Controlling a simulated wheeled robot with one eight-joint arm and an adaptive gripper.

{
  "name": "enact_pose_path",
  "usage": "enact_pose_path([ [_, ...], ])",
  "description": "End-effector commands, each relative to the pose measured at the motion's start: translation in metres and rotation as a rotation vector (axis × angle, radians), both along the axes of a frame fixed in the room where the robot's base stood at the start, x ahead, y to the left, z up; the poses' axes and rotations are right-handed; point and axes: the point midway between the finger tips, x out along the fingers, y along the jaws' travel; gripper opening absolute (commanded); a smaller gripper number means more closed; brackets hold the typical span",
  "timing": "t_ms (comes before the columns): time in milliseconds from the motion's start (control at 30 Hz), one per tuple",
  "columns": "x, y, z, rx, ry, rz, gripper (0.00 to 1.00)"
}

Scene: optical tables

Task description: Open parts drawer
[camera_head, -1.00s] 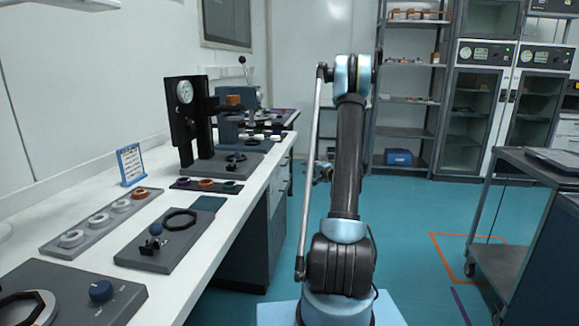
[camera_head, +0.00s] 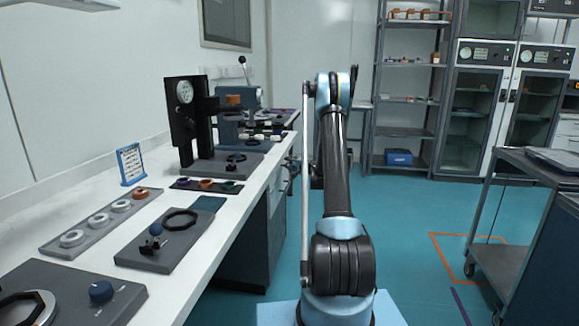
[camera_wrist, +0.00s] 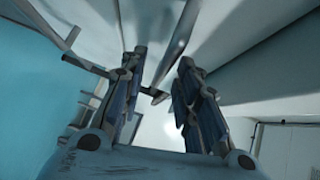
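The drawer fronts (camera_head: 276,200) are on the grey cabinet under the white bench in the head view, seen at a steep angle. All look closed there. In the wrist view, my gripper (camera_wrist: 160,68) has its two fingers apart, with a clear gap between them. A grey bar (camera_wrist: 178,48), which looks like a drawer handle, runs down into the gap near the fingertips. I cannot tell whether the fingers touch it. Pale panels fill the top of the wrist view. In the head view my arm hides most of the gripper.
The bench (camera_head: 235,215) at the left carries ring trays, a black gauge stand (camera_head: 188,120) and a small sign (camera_head: 131,164). A grey cart (camera_head: 505,215) stands at the right. Open blue floor (camera_head: 405,220) lies between. Shelving (camera_head: 405,115) is at the back.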

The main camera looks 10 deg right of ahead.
Motion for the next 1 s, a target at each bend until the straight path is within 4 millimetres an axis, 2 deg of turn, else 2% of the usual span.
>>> enact_pose_path([
  [133, 0.0071, 0.0034, -0.0010, 0.000, 0.000, 0.000, 0.30],
  [433, 0.0083, 0.0039, -0.0011, 0.000, 0.000, -0.001, 0.30],
  [567, 0.0082, 0.0039, -0.0011, 0.000, 0.000, -0.001, 0.00],
  [1000, 0.0042, 0.0104, -0.0020, -0.001, 0.001, 0.016, 0.00],
])
